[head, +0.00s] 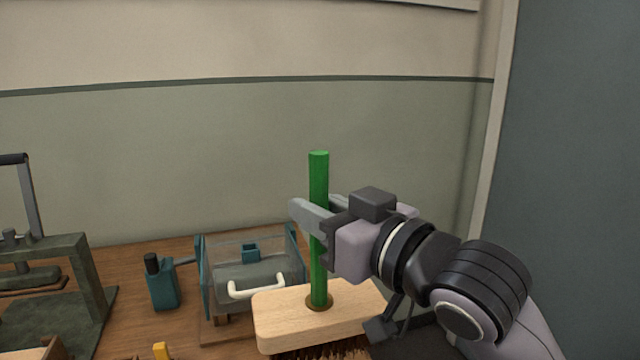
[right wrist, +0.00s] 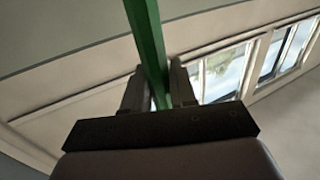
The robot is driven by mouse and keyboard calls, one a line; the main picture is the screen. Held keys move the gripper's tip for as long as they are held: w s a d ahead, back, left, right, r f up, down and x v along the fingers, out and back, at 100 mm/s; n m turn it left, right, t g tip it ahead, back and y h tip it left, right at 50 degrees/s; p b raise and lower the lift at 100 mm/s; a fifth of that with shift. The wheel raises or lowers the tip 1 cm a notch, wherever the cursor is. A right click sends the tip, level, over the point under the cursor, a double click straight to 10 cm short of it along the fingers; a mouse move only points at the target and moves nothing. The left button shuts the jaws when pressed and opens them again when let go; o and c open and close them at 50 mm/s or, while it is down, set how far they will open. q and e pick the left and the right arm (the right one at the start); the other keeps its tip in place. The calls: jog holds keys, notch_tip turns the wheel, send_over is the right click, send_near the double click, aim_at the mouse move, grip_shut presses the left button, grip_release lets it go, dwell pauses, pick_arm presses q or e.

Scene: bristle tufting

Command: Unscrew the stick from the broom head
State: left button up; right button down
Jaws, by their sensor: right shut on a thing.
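The green stick (head: 318,265) stands upright in the socket of the broom head (head: 281,318), a pale wooden block with dark bristles below. The broom head sits at the front of the workbench. My right gripper (head: 312,217) comes in from the right and is shut on the stick around its middle, above the block. In the right wrist view the stick (right wrist: 146,40) runs between the two fingers (right wrist: 158,90). How deep the stick sits in the socket is hidden. My left gripper is not in view.
A teal machine with a clear cover and white handle (head: 257,290) stands just behind and left of the broom head. A dark press (head: 85,275) stands at the far left. A wall is behind the bench.

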jog(key=m+t+h, duration=0.2)
jog(key=h, duration=0.1)
send_over(363, 296)
notch_tip(363, 296, down, 6)
jog(key=shift+r, duration=0.1)
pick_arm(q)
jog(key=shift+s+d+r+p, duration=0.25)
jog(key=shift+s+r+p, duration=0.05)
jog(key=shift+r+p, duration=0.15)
pick_arm(e)
jog(key=s+d+f+m+t+h, duration=0.1)
jog(key=s+d+f+m+h, duration=0.2)
jog(key=d+f, duration=0.5)
jog(key=s+d+f+m+t+h, duration=0.1)
jog(key=s+d+f+m+h, duration=0.2)
jog(key=s+d+f+h, duration=0.2)
jog(key=d+f, duration=0.3)
jog(key=f, duration=0.2)
jog(key=shift+f+h, duration=0.3)
jog(key=shift+f, duration=0.05)
